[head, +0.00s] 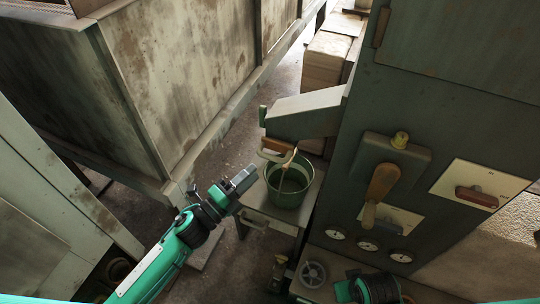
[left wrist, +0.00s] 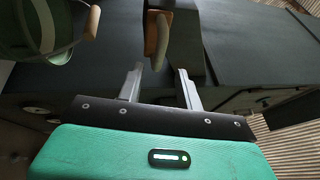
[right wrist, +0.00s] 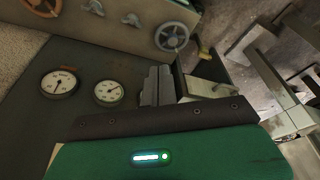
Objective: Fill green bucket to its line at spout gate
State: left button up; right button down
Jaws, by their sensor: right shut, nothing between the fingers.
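The green bucket (head: 273,197) stands upright on a small stand below the grey spout (head: 305,113). A wooden handle (head: 278,145) sits at the spout's mouth. The fill line and level are not clear. My left gripper (head: 246,178) is just left of the bucket, apart from the wooden handle. The left wrist view shows its fingers (left wrist: 158,82) apart and empty, with the bucket (left wrist: 36,30) at upper left. My right gripper (right wrist: 158,84) is shut and empty near the gauges.
A dark cabinet (head: 440,110) with a wooden-handled lever (head: 379,188) and several gauges (head: 367,245) stands at right. A handwheel (head: 313,273) is low in front. A large weathered bin (head: 185,70) fills the back left. Floor (head: 225,150) shows between bin and stand.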

aim_at(270, 155)
pick_arm(q)
jog(key=x, duration=0.8)
grip_shut()
